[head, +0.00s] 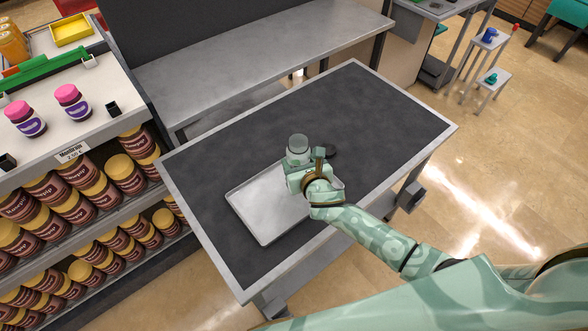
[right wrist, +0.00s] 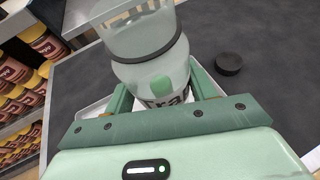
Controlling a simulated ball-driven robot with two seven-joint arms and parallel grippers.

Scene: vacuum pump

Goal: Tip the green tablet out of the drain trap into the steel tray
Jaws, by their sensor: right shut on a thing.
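The drain trap (right wrist: 150,75) is a clear jar with a dark ring and a printed label, partly hidden by my gripper. It also shows in the head view (head: 298,148), by the back right part of the tray. The green tablet (right wrist: 162,86) shows low inside the jar in the right wrist view. My right gripper (right wrist: 160,95) is shut on the drain trap, with a finger on each side. The steel tray (head: 262,207) lies flat on the dark table top, partly hidden under my right gripper and the trap. My left gripper is not in view.
A round black cap (right wrist: 229,64) lies on the table to the right of the trap. The dark table top (head: 385,115) is clear towards the back and right. Store shelves with jars (head: 75,205) stand close on the left. A grey metal bench (head: 260,60) stands behind.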

